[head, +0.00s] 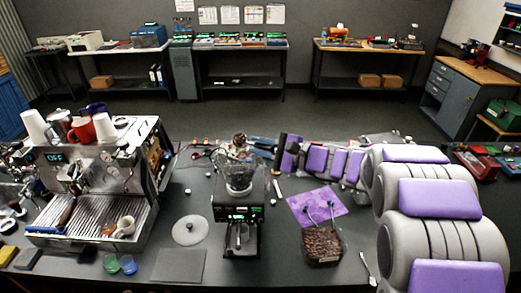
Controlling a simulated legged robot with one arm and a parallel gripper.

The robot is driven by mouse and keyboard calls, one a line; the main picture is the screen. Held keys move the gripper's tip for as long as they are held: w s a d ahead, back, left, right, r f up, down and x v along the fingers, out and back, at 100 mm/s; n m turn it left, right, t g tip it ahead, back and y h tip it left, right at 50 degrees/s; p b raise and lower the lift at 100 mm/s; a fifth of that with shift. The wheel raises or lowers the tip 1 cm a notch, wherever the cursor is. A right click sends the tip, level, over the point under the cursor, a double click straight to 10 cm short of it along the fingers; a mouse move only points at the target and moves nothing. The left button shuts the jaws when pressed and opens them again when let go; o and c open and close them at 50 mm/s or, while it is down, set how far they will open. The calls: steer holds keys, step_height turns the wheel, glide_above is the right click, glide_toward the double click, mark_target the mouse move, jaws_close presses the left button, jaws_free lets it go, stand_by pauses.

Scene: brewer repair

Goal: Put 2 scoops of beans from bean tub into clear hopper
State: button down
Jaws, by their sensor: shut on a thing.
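The clear hopper (240,180) sits on top of the black grinder (238,212) in the middle of the bench, with some dark contents showing through its wall. My gripper (270,154) reaches in from the right, just right of the hopper's top. It is shut on what looks like a scoop (239,141), whose dark, bean-coloured end is over the hopper's mouth. The fingers and the scoop handle are small and hard to make out. The bean tub (323,262), full of brown beans, stands on the bench right of the grinder.
A purple mat (312,203) lies behind the tub. A round clear lid (190,230) and a grey mat (179,266) lie left of the grinder. The espresso machine (92,190) with cups on top stands at left. Small tools lie behind the grinder.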

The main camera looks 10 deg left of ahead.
steer(key=shift+s+a+f+n+t+b, duration=0.1)
steer(key=shift+s+f+n+b, duration=0.45)
steer(key=shift+b, duration=1.55)
steer(key=shift+a+f+n+t+b, duration=0.1)
steer(key=shift+n+b, duration=0.8)
steer(key=shift+b, duration=1.2)
steer(key=shift+s+a+f+n+t+b, duration=0.1)
steer(key=shift+s+f+n+b, duration=0.45)
steer(key=shift+b, duration=1.55)
steer(key=shift+s+f+n+t+h+b, duration=0.15)
steer(key=shift+n+b, duration=0.7)
steer(key=shift+b, duration=1.1)
steer(key=shift+f+n+t+h+b, duration=0.1)
steer(key=shift+f+n+b, duration=0.2)
steer(key=shift+n+b, duration=1.1)
steer(key=shift+s+f+n+t+h+b, duration=0.1)
steer(key=shift+f+n+b, duration=0.15)
steer(key=shift+b, duration=2.25)
steer(key=shift+s+a+f+n+t, duration=0.15)
steer(key=shift+f+n, duration=0.15)
steer(key=shift+n, duration=0.55)
steer(key=shift+s+f+n+t, duration=0.15)
steer(key=shift+f+n, duration=0.1)
steer(key=shift+n, duration=0.6)
steer(key=shift+s+a+r, duration=0.1)
steer(key=shift+s+r, duration=0.25)
